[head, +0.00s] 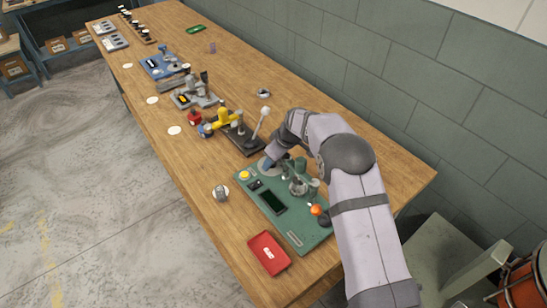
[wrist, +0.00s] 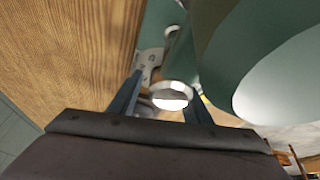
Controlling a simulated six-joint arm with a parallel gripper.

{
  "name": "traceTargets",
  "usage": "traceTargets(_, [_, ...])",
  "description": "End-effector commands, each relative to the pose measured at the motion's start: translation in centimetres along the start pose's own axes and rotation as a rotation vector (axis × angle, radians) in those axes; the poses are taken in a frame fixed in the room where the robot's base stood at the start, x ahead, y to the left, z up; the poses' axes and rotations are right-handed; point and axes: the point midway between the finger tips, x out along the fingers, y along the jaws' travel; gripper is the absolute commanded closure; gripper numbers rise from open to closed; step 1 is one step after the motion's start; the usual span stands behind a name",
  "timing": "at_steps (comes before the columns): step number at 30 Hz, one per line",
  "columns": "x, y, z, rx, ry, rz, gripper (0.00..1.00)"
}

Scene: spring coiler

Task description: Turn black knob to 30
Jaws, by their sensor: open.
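The green spring coiler (head: 290,226) lies on the wooden bench, with a yellow button, a dark display (head: 273,202) and an orange-topped part (head: 316,210). A small dark part (head: 325,220) beside the orange one may be the black knob; its dial marks are too small to read. My gripper (head: 268,164) is low at the machine's far end, beyond the yellow button. In the wrist view my gripper (wrist: 160,98) is open, its blue fingers spread on either side of a silvery, white-topped round part (wrist: 172,95). I cannot tell whether they touch it.
A red tray (head: 268,253) lies at the near end of the bench (head: 215,235). A yellow-and-black device (head: 228,122) stands just beyond the machine. A large green rounded body (wrist: 225,50) fills the wrist view's right side. The wall borders the bench on the right.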

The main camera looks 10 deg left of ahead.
Motion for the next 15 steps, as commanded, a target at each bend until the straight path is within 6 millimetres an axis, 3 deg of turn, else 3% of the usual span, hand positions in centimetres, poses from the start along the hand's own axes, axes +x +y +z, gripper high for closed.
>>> traceTargets(10, [0.29,0.01,-0.02,0.000,0.001,0.000,0.56])
traceTargets(15, [0.28,0.01,-0.01,0.000,0.001,0.000,0.94])
